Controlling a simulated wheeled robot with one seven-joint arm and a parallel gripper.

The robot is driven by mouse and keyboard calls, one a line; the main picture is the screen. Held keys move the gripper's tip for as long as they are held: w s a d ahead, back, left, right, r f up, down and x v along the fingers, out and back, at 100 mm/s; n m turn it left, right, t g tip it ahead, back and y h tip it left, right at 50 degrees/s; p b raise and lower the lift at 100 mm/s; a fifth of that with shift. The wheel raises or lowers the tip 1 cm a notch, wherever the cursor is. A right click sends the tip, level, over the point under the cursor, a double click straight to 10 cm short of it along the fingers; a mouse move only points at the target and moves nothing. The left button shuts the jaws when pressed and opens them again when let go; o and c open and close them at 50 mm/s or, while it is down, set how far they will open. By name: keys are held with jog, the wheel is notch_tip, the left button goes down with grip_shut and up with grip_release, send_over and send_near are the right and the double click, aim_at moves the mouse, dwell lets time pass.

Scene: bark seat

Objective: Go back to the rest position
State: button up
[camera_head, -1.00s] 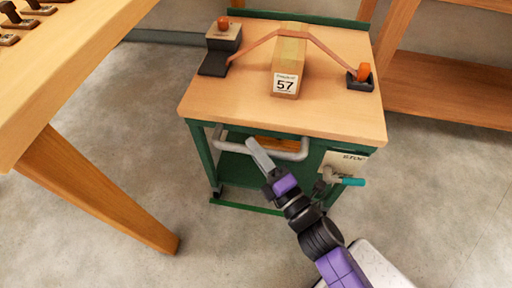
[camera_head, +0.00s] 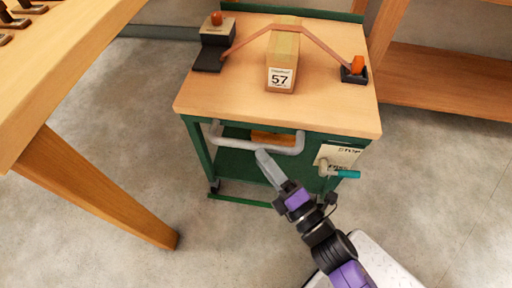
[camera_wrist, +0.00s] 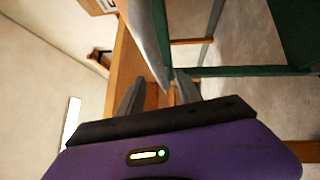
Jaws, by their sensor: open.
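My gripper (camera_head: 268,160) is in front of the green cart, just below its grey handle (camera_head: 262,143) in the head view. In the wrist view my gripper (camera_wrist: 160,92) shows two grey fingers spread apart, with nothing held between them. The purple wrist housing fills the bottom of that view. In the head view the fingers overlap, so the gap between them is hidden.
A teal-handled lever (camera_head: 347,174) is on the cart's front. A wooden table (camera_head: 75,60) stands left. Grey floor is open between them.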

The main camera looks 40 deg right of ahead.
jog(key=shift+s+a+f, duration=0.15)
jog(key=shift+s, duration=1)
